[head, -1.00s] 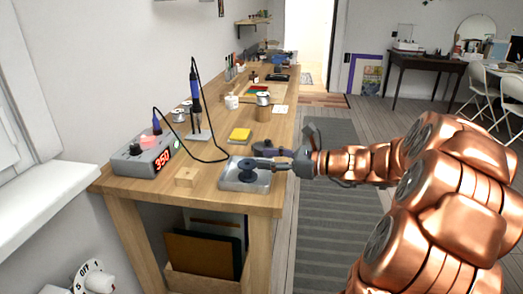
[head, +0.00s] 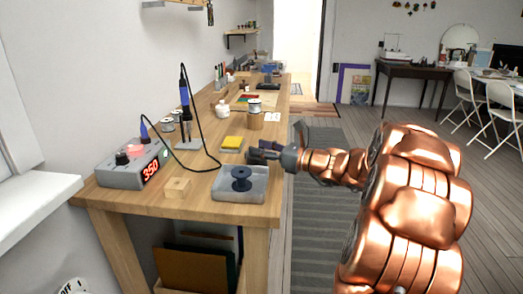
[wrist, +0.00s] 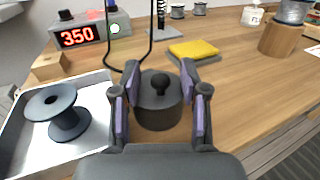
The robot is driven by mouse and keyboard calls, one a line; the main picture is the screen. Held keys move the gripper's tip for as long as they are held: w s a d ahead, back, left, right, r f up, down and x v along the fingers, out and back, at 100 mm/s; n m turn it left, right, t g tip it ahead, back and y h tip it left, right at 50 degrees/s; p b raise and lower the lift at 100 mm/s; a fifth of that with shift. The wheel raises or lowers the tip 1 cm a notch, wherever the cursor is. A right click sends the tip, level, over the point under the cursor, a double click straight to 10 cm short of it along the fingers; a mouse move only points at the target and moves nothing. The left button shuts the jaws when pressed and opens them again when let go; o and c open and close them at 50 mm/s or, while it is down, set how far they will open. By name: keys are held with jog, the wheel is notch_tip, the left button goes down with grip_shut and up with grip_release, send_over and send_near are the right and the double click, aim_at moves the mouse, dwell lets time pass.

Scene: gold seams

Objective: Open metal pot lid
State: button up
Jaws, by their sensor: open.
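A small dark grey metal pot (wrist: 157,112) stands upright on the wooden bench in the wrist view. Its lid is on, with a round black knob (wrist: 160,82) on top. My gripper (wrist: 159,74) is open, with one purple-padded finger on each side of the pot and lid. Nothing is gripped; whether the fingers touch the pot I cannot tell. In the head view my gripper (head: 262,152) is low over the bench just behind the metal tray, and the pot is hard to tell apart from the dark fingers.
A metal tray (head: 225,194) with a dark spool (head: 241,179) sits close in front of my gripper. A yellow sponge (head: 232,143), wooden block (head: 177,187), soldering station (head: 133,165) and cable lie to the left. A wooden cup (head: 255,121) stands behind. The bench's right edge is close.

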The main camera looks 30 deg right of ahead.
jog(key=shift+w, duration=0.15)
jog(key=shift+c, duration=0.3)
grip_shut()
jog(key=shift+r+p, duration=0.15)
jog(key=shift+p, duration=0.25)
